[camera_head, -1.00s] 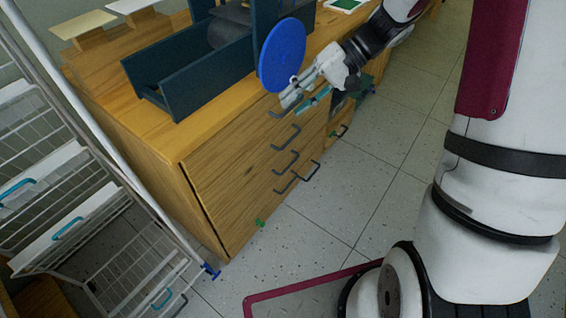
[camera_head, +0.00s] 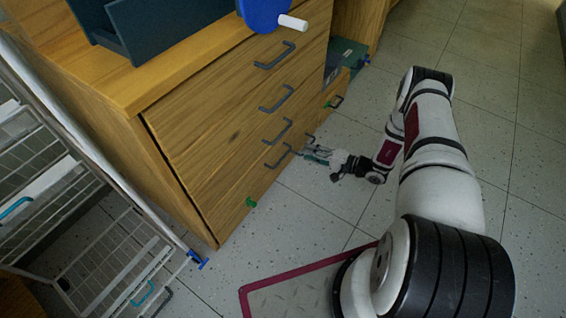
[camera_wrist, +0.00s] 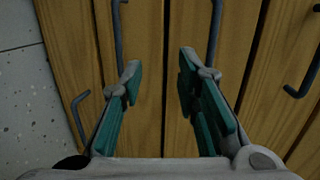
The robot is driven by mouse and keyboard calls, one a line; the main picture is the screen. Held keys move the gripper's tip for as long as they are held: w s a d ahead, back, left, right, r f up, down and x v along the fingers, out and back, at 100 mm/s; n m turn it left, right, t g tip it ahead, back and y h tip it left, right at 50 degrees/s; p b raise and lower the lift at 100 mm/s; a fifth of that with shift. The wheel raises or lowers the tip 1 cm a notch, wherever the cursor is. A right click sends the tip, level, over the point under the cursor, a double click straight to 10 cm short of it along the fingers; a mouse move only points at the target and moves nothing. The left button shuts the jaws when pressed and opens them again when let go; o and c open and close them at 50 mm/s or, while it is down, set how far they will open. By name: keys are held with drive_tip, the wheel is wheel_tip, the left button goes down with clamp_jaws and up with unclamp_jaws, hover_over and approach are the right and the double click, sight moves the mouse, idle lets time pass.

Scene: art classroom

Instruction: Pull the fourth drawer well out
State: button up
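The wooden cabinet (camera_head: 230,130) has a stack of drawers with dark bar handles, all looking closed. The fourth handle from the top (camera_head: 278,158) sits low on its front. My gripper (camera_head: 316,154) is just right of it in the head view, low before the cabinet. In the wrist view my gripper (camera_wrist: 160,72) is open, its teal-padded fingers facing the drawer fronts with nothing between them. One bar handle (camera_wrist: 118,35) is by the left fingertip and another (camera_wrist: 216,30) by the right one. I cannot tell whether either fingertip touches a handle.
Another handle (camera_wrist: 82,118) is low at the left in the wrist view. A white wire rack (camera_head: 75,220) stands left of the cabinet. A blue disc with a white knob (camera_head: 264,12) overhangs the cabinet top. The tiled floor (camera_head: 480,110) on the right is clear.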

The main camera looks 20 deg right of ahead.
drive_tip(key=m+t+h+b, duration=0.1)
approach(283, 157)
drive_tip(key=f+v, duration=0.1)
drive_tip(key=v, duration=0.2)
drive_tip(key=b+x, duration=0.2)
drive_tip(key=x, duration=0.4)
drive_tip(key=b+x, duration=0.2)
drive_tip(key=x, duration=0.5)
drive_tip(key=shift+w+d+r+b, duration=0.15)
drive_tip(key=shift+w+r+b, duration=0.1)
drive_tip(key=shift+b, duration=0.15)
clamp_jaws()
